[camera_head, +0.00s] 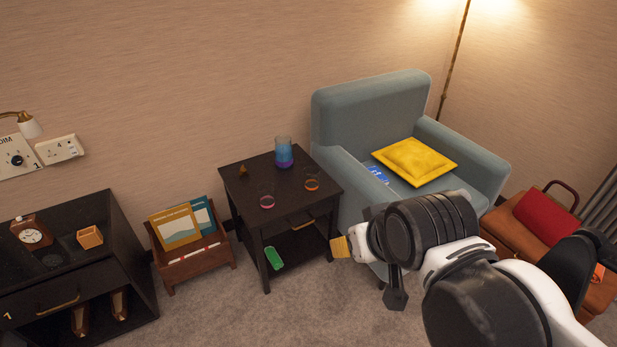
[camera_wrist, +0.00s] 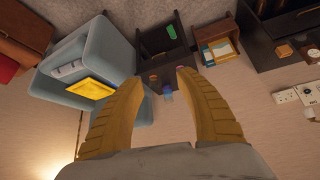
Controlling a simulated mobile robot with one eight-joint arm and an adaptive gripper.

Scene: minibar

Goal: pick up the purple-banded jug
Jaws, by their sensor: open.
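The purple-banded jug (camera_head: 284,152) is a clear, bluish vessel with a purple band near its base. It stands upright at the back of the dark side table (camera_head: 248,184), by the armchair. In the wrist view, which is upside down, the jug (camera_wrist: 167,91) shows small and distant between the fingers. My gripper (camera_wrist: 158,77) is open and empty, with its yellow fingers spread. In the head view, part of my gripper (camera_head: 341,246) shows in front of the table's right side, apart from the jug.
A small brown cone (camera_head: 243,171) is at the back left. A blue armchair (camera_head: 369,108) with a yellow cushion (camera_head: 415,161) stands close on the right.

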